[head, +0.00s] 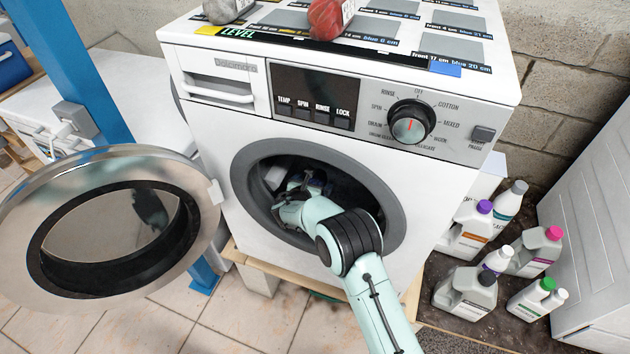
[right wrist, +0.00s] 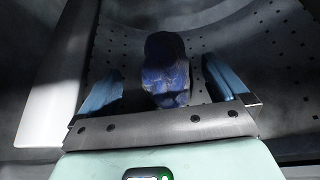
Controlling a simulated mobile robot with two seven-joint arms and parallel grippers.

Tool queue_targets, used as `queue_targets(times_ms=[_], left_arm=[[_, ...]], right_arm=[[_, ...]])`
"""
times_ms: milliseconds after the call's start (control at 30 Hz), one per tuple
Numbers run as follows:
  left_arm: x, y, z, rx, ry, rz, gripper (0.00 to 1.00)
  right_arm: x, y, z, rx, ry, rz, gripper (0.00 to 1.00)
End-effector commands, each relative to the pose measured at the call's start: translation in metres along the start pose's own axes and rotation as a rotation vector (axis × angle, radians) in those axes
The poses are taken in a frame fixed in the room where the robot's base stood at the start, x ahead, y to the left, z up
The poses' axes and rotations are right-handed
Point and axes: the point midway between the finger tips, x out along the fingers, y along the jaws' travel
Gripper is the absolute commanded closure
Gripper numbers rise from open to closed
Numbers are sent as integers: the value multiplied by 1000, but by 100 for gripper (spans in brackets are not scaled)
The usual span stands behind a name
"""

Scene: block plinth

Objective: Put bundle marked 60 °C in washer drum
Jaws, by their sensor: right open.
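The front-loading washer (head: 215,140) stands in the middle of the head view with its round door (head: 190,215) swung open to the left. My right arm reaches through the opening, and my right gripper (head: 308,183) is inside the drum (right wrist: 275,60). In the right wrist view its two blue fingers are open, one on each side of a dark blue bundle (right wrist: 166,70) that lies in the drum. I cannot see a mark on this bundle. A grey bundle (head: 226,9) and a red bundle (head: 325,17) with white tags lie on the washer top; I cannot read their tags.
Several detergent bottles (head: 466,290) stand on the floor to the right. A blue post (head: 85,60) rises on the left behind the open door.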

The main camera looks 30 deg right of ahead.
Motion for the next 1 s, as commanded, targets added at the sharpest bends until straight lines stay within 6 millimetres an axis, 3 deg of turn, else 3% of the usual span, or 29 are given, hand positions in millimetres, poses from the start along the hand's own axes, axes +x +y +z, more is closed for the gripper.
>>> queue_targets(times_ms=[500,867,1000], left_arm=[[-10,4,0,1,3,1,57],[-10,4,0,1,3,1,57],[-9,3,0,1,3,1,57]], right_arm=[[-50,0,1,0,-1,1,0],[-53,0,0,0,-1,0,0],[-63,1,-5,0,0,1,0]])
